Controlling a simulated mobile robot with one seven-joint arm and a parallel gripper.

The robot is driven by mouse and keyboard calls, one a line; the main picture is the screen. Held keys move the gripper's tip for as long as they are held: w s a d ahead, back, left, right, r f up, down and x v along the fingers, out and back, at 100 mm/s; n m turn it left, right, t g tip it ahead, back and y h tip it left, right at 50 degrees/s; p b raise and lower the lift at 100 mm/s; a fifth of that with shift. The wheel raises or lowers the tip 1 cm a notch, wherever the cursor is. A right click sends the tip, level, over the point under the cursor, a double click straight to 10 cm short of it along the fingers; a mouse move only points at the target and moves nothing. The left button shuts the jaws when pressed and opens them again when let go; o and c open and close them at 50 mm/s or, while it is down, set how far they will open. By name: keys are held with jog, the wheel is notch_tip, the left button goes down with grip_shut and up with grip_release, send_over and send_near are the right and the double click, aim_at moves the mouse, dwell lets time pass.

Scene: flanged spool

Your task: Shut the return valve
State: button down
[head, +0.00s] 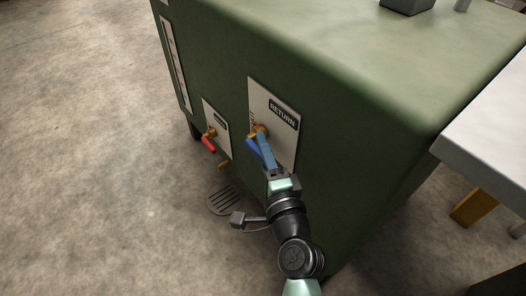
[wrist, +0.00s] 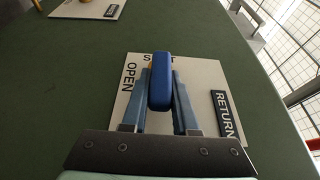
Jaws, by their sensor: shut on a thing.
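The return valve has a blue lever handle (head: 252,147) and a brass body (head: 260,131) on a white plate (head: 288,140) marked RETURN, on the green cabinet's side. My gripper (head: 263,150) reaches up from below and is shut on the handle. In the wrist view the blue handle (wrist: 160,88) lies between the two blue-grey fingers of my gripper (wrist: 161,78). The plate (wrist: 208,80) there shows OPEN left of the handle; a word above, starting with S and ending with T, is partly hidden by the handle. The handle hides most of the valve body in this view.
A second valve with a red handle (head: 208,145) sits on a smaller plate (head: 217,122) to the left. A floor drain (head: 224,200) lies below. A grey table (head: 492,135) stands at the right of the green cabinet (head: 345,110). The floor at left is clear.

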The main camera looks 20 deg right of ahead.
jog(key=shift+a, duration=0.1)
jog(key=c, duration=0.7)
grip_release()
jog(key=shift+w, duration=0.1)
jog(key=s, duration=1.3)
jog(key=shift+a+f, duration=0.1)
jog(key=shift+a, duration=0.15)
